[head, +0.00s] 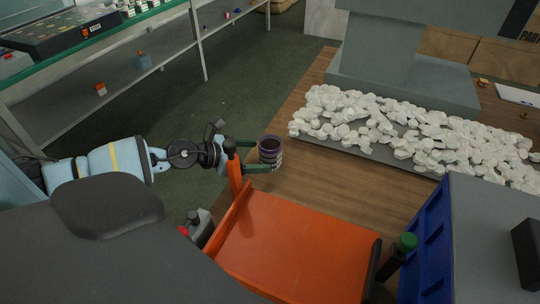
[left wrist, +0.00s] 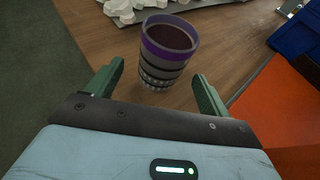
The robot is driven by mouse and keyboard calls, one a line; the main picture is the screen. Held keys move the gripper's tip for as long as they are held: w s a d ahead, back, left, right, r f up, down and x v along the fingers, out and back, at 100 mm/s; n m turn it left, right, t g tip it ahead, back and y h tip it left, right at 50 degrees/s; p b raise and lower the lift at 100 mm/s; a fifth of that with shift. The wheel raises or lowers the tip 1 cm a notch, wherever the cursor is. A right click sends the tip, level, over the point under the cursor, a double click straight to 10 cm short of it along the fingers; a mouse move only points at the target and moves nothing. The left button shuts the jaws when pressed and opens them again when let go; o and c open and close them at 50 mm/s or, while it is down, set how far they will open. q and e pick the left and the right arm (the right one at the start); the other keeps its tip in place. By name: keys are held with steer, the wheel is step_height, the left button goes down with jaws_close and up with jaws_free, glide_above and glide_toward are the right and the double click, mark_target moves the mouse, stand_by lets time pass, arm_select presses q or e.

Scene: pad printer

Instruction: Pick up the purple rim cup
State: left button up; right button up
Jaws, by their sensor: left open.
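The purple rim cup (head: 270,150) stands upright at the left edge of the wooden table. It is dark inside, with a purple band at the rim and grey and black bands below. In the left wrist view the cup (left wrist: 166,52) stands ahead of and between the green fingers, with a gap visible on each side. My left gripper (head: 263,156) is open, level with the table's left edge, its fingertips reaching beside the cup. It also shows open in the left wrist view (left wrist: 158,72). My right gripper is not in view.
A tray (head: 370,154) heaped with white pieces lies behind the cup, below a grey machine (head: 400,70). Bare wood lies right of the cup.

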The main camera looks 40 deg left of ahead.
mark_target(260, 155)
arm_select(q)
steer(key=shift+w, duration=0.1)
steer(key=shift+w+d, duration=0.2)
steer(key=shift+w, duration=0.05)
steer(key=p+x, duration=0.1)
steer(key=x, duration=0.3)
steer(key=shift+d, duration=0.1)
steer(key=shift+w+d+f, duration=0.1)
steer(key=shift+w, duration=0.05)
